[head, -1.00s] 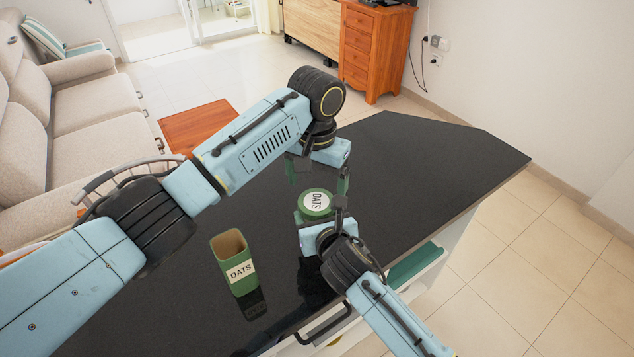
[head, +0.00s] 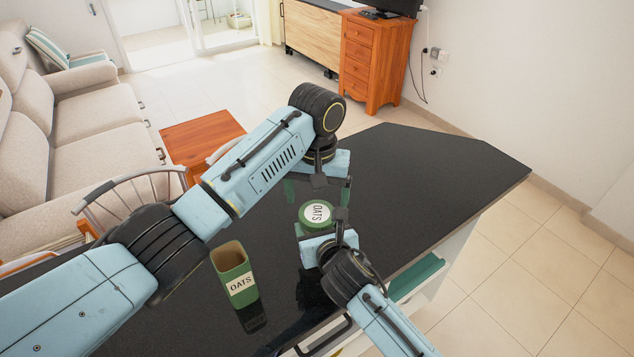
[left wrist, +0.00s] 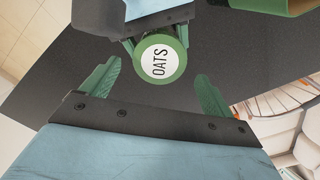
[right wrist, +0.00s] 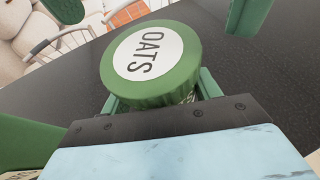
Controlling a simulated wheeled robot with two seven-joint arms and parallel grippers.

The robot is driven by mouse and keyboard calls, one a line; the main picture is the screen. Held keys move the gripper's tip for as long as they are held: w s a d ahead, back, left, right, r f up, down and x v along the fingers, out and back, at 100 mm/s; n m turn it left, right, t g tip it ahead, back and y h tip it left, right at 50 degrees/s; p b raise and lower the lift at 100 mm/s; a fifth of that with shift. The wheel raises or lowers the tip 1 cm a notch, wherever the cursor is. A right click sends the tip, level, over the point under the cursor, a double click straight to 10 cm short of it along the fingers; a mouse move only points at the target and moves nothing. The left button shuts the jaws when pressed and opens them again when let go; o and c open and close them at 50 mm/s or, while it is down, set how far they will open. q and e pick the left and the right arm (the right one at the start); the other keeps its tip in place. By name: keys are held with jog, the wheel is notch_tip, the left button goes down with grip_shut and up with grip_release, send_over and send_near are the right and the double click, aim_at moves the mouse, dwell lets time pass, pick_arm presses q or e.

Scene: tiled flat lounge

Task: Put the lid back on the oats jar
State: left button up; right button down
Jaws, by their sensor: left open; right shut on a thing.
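The oats jar (head: 236,277) is a green, square-sided container with an OATS label. It stands upright and open-topped on the dark counter, left of both grippers in the head view. The round green lid (head: 315,213) has a white OATS label facing up. My right gripper (head: 318,222) is shut on it, and the lid fills the middle of the right wrist view (right wrist: 152,65). My left gripper (head: 318,191) is open and empty just beyond the lid. In the left wrist view its fingers (left wrist: 154,88) are spread, with the lid (left wrist: 160,62) between and apart from them.
The dark counter (head: 420,170) has free room to the right and behind. A metal-backed chair (head: 130,190) stands at its left side. A sofa (head: 90,125), a low wooden table (head: 200,138) and a drawer cabinet (head: 370,62) are farther off.

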aim_at(318, 213)
pick_arm(q)
jog(key=shift+f, duration=2.1)
jog(key=c, duration=1)
jog(key=shift+m, duration=0.9)
jog(key=o, duration=1.1)
jog(key=shift+o, duration=0.2)
jog(key=shift+r, duration=0.1)
notch_tip(318, 213, up, 12)
jog(key=shift+a, duration=0.1)
